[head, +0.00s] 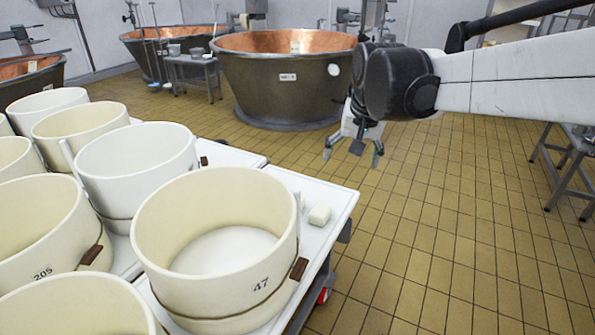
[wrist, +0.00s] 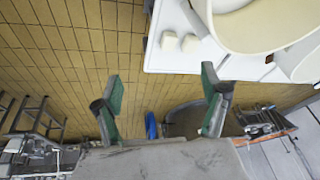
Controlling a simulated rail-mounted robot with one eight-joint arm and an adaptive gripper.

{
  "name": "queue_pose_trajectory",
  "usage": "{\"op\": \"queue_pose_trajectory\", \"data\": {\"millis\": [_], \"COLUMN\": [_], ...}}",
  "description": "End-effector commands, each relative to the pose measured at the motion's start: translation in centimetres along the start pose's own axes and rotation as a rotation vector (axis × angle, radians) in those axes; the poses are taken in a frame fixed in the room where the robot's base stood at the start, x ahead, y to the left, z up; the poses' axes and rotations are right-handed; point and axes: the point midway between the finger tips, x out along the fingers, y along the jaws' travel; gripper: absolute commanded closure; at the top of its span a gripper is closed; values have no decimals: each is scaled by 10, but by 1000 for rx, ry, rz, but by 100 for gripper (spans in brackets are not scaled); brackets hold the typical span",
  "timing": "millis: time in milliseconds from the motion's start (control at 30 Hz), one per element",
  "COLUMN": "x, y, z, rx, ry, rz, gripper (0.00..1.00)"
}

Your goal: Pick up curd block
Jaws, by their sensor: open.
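A small pale curd block (head: 319,215) lies on the right edge of the white table, beside the mould marked 47. A second pale piece (head: 300,201) stands just behind it, partly hidden by the mould rim. In the wrist view two pale blocks, one left (wrist: 169,40) and one right (wrist: 190,43), lie close together near the table corner. My gripper (head: 351,158) is open and empty, in the air past the table's far right corner and apart from the blocks. In the wrist view its green-padded fingers (wrist: 160,85) are spread wide, with the blocks beyond the tips.
Large cream moulds crowd the white table (head: 333,197); the mould marked 47 (head: 215,245) is nearest the blocks. A copper vat (head: 285,85) stands behind my gripper. A small metal table (head: 193,72) is at the back. The tiled floor (head: 450,230) on the right is open.

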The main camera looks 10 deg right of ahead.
Motion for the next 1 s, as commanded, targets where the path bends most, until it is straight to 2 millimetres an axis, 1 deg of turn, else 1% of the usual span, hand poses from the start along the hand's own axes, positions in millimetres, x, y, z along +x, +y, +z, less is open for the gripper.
{"op": "queue_pose_trajectory", "data": {"millis": [33, 167, 200, 367, 500, 567, 667, 700, 767, 800, 867, 900, 1000], "x": [12, 41, 50, 93, 135, 154, 187, 201, 222, 237, 259, 274, 309], "y": [-4, -12, -14, -23, -30, -33, -37, -38, -40, -41, -43, -44, -45], "z": [-14, -43, -52, -84, -108, -117, -130, -134, -140, -144, -148, -151, -155], "rx": [13, 52, 65, 112, 154, 172, 202, 214, 232, 244, 261, 273, 301], "ry": [-14, -51, -63, -109, -149, -165, -193, -204, -221, -231, -248, -258, -283], "rz": [3, 14, 18, 34, 50, 58, 71, 76, 85, 91, 100, 106, 121], "gripper": [24, 24, 24, 24, 24, 24, 24, 24, 24, 24, 24, 24, 24]}}
